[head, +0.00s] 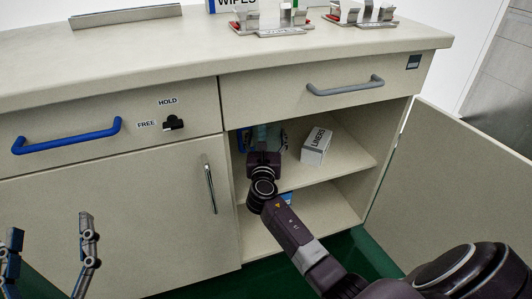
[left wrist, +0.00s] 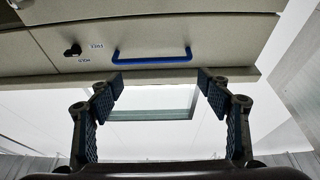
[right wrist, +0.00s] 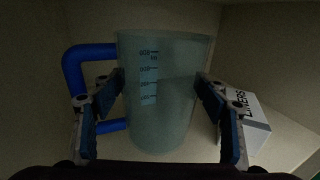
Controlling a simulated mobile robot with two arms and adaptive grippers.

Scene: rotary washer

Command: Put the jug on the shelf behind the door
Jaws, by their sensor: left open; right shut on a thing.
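The jug (right wrist: 160,100) is clear, with measuring marks and a blue handle (right wrist: 90,55) on its left side in the right wrist view. My right gripper (right wrist: 162,90) is shut on the jug, with a finger on each side of its body. In the head view my right arm reaches into the open cupboard; the jug is mostly hidden behind the gripper over the upper shelf (head: 345,155). I cannot tell whether its base touches the shelf. The open door (head: 455,185) stands out to the right. My left gripper (head: 52,250) is open and empty at the lower left.
A white box marked LINERS (head: 316,146) stands on the shelf right of the jug. A lower shelf (head: 320,210) lies beneath. A closed cupboard door with an upright handle (head: 209,184) is on the left. A drawer with a blue handle (head: 67,136) is above it.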

